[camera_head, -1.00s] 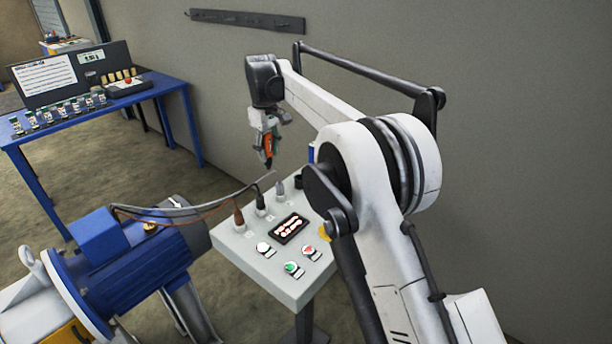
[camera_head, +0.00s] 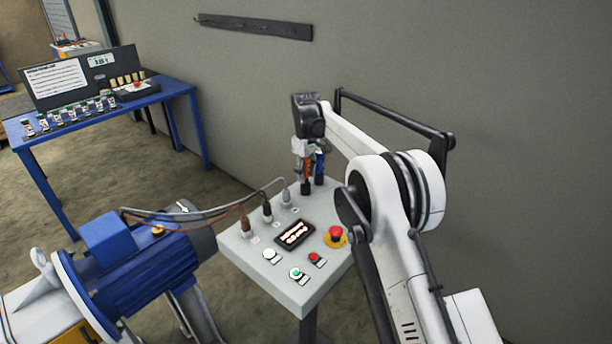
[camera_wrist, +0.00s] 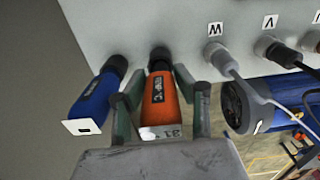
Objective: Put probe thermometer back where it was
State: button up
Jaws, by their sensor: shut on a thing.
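My gripper (camera_head: 308,158) is over the far corner of the grey control panel (camera_head: 262,275). In the wrist view my gripper (camera_wrist: 157,98) is shut on an orange handheld probe (camera_wrist: 160,98), taken as the probe thermometer, with "21" on its near end. The orange probe (camera_head: 306,170) also shows in the head view, pointing down. Its front end meets a black round holder (camera_wrist: 160,57) at the panel; I cannot tell how deep it sits. A blue handheld tool (camera_wrist: 92,100) with a white end stands in a second black holder (camera_wrist: 117,64), close to the left finger.
Cable plugs W (camera_wrist: 219,57) and V (camera_wrist: 279,52) stand right of the orange probe. The panel carries a red emergency button (camera_head: 336,234) and a display (camera_head: 295,234). A blue motor (camera_head: 140,268) is at left. A wall rail (camera_head: 255,26) hangs behind.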

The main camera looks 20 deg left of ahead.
jog(key=shift+f, duration=0.55)
jog(key=o, duration=1.1)
jog(key=shift+o, duration=0.2)
notch_tip(320, 180, up, 12)
jog(key=shift+r+b, duration=0.1)
jog(key=shift+b, duration=0.25)
